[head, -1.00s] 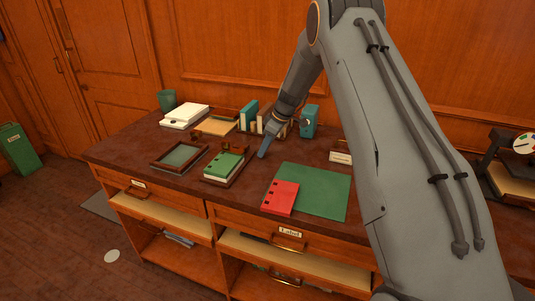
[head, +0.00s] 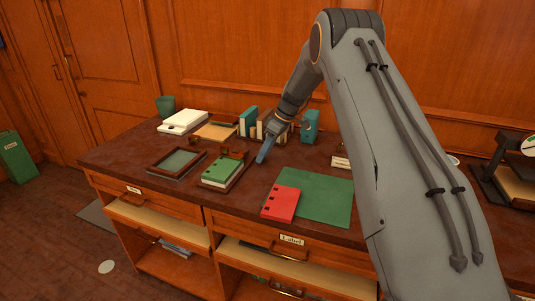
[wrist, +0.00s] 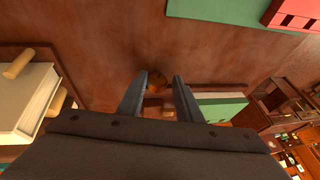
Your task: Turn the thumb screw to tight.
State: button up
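A small round brown-orange knob (wrist: 157,82), which looks like the thumb screw, shows between my fingertips in the wrist view. Its setting cannot be read. My gripper (wrist: 160,76) is open, with one finger on each side of the knob; I cannot tell whether either touches it. In the head view my gripper (head: 263,156) points down at the desk, just right of a green book (head: 222,171) in a wooden holder (head: 238,176). The knob cannot be made out there. The green book also shows right of the fingers in the wrist view (wrist: 221,107).
On the desk, a red binder (head: 281,202) lies on a green mat (head: 325,205) at front right. A framed tray (head: 160,171) is left of the holder. A teal box (head: 310,126) and upright books (head: 248,120) stand behind my gripper.

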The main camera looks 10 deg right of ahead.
jog(key=shift+d, duration=0.1)
jog(key=shift+r, duration=0.2)
jog(key=b+v, duration=0.2)
jog(key=v, duration=0.5)
jog(key=shift+r, duration=0.2)
jog(key=shift+d, duration=0.1)
